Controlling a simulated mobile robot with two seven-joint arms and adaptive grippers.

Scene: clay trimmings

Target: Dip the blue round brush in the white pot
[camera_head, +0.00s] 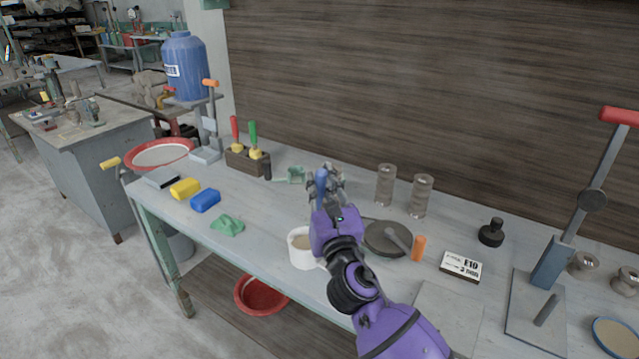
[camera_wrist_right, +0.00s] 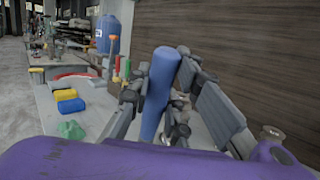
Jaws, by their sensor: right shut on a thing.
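My right gripper (camera_head: 327,184) is shut on the blue round brush (camera_head: 321,183), above the middle of the bench. In the right wrist view, the blue brush (camera_wrist_right: 158,95) stands nearly upright between the fingers (camera_wrist_right: 160,98); its lower end is hidden. The white pot (camera_head: 303,259) stands on the bench near the front edge, just left of my right wrist and nearer than the gripper. Its pale brown contents show at the top, and my arm hides part of its right side. My left gripper is not in view.
A dark round plate (camera_head: 385,240) and an orange-handled tool (camera_head: 419,248) lie right of my arm. Two glass jars (camera_head: 385,185) stand behind. Yellow (camera_head: 185,188) and blue (camera_head: 205,201) blocks and a green lump (camera_head: 228,226) lie to the left. A wooden holder (camera_head: 240,160) has red- and green-handled tools.

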